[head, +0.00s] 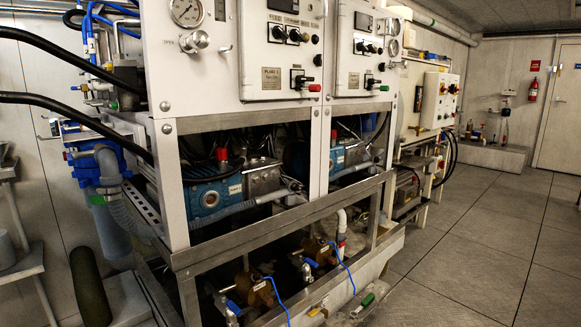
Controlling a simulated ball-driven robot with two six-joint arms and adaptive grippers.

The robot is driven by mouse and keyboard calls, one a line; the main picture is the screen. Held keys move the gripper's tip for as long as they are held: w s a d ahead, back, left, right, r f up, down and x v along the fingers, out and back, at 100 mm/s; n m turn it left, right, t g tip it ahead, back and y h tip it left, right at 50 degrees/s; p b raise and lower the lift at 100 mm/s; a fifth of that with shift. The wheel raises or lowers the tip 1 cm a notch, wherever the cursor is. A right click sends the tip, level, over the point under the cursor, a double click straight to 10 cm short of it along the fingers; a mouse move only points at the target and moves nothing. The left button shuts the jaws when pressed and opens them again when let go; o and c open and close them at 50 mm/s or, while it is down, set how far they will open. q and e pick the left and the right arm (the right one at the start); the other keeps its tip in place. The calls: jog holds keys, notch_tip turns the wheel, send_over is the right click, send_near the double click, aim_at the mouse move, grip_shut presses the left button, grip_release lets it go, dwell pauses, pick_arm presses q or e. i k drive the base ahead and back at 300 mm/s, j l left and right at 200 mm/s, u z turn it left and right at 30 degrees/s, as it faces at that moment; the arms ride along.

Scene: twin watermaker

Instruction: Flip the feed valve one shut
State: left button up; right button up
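Neither of my grippers is in view. No label that reads as feed valve one can be made out. Low on the left unit, a small valve with a blue lever (234,307) sits beside a brass-coloured pump body (256,290). A similar valve with a blue lever (312,263) sits farther right, by a second brass-coloured body (318,250). A green-handled lever (364,302) lies low at the front right of the frame. I cannot tell which of these is the feed valve, nor whether any is open or shut.
The left panel (281,78) reads Plant 1 and has red and black knobs; a similar panel (362,75) stands right of it. Black hoses (70,55) run in from the left. Open floor (470,240) lies right.

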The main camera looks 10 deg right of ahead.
aim_at(234, 278)
jog(key=i+l+u, duration=0.1)
jog(key=l+u, duration=0.2)
jog(key=l, duration=0.95)
jog(key=l+u, duration=0.3)
jog(key=l, duration=0.95)
